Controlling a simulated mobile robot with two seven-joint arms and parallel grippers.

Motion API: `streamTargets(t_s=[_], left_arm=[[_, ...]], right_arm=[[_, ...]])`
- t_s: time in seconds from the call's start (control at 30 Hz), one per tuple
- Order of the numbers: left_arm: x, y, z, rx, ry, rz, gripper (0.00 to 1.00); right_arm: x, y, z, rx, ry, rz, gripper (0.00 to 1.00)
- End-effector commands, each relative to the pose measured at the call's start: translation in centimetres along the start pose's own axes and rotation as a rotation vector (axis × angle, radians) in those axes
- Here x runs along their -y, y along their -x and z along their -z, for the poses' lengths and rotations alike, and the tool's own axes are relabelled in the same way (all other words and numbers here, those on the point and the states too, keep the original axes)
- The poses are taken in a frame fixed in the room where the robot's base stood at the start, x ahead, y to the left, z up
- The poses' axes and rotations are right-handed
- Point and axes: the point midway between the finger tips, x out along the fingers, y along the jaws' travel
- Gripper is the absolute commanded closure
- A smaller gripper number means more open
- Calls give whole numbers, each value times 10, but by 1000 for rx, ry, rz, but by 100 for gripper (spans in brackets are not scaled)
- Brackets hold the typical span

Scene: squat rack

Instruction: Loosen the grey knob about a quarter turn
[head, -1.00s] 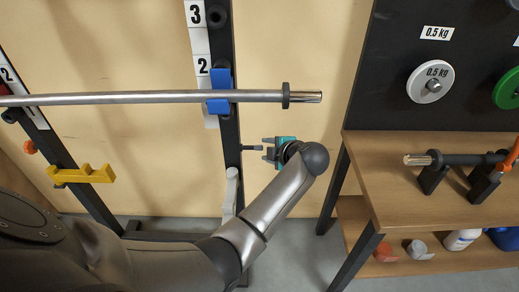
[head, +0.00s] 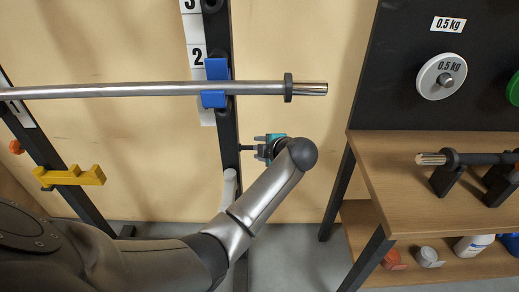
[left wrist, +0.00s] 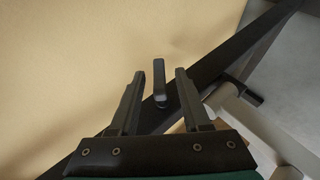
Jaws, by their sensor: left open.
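The grey knob (head: 246,147) is a dark grey stub with a bar-like head, on the right black upright (head: 228,132) below the blue hook. In the left wrist view the knob (left wrist: 159,82) stands between my two fingers, with a gap on each side. My left gripper (head: 259,147) is open and comes at the knob from the right in the head view. Its fingers (left wrist: 160,92) also show in the left wrist view, touching nothing that I can see. My right gripper is not in view.
A steel bar (head: 150,90) rests on the blue hook (head: 215,84) above my gripper. A yellow hook (head: 70,176) and an orange knob (head: 16,147) are on the left upright. A wooden bench (head: 400,170) stands at right. The wall between upright and bench is clear.

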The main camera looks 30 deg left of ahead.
Motion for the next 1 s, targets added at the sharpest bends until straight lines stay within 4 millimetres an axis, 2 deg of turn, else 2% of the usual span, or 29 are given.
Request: streamTargets(t_s=[0.4,0.83,1.0], left_arm=[[0,-2,0,1,0,0,52],[0,-2,0,0,0,0,100],[0,-2,0,0,0,0,100]], right_arm=[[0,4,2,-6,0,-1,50],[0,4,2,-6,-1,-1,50],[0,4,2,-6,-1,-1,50]])
